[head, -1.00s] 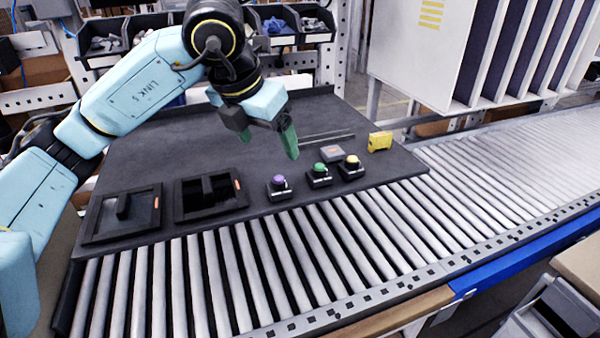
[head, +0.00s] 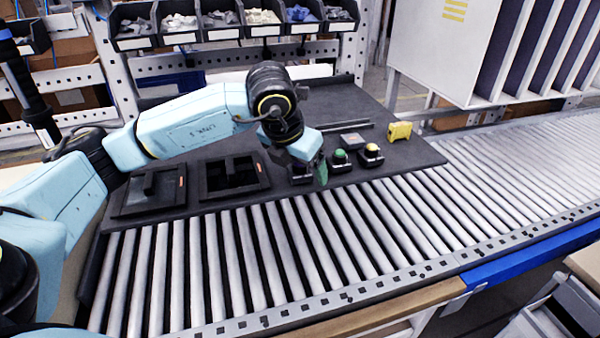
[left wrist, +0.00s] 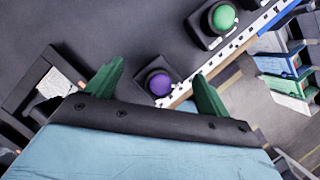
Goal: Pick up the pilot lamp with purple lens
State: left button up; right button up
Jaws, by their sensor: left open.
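The pilot lamp with purple lens (left wrist: 159,83) shows in the left wrist view between the two green fingers of my left gripper (left wrist: 155,85). Its dark square base rests on the black mat. In the head view my left gripper (head: 318,170) hides most of this lamp; only part of its dark base (head: 299,178) shows. The left gripper is open and empty, over the lamp. I cannot tell the exact height gap. My right gripper is not in view.
A green-lens lamp (head: 340,157) and a yellowish-lens lamp (head: 372,150) stand right of the purple one. A grey box (head: 352,140) and a yellow tape measure (head: 399,131) lie behind. Black trays (head: 235,177) are left. The roller conveyor (head: 330,240) in front is empty.

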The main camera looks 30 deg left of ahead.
pick_arm(q)
jog(key=c, duration=1.1)
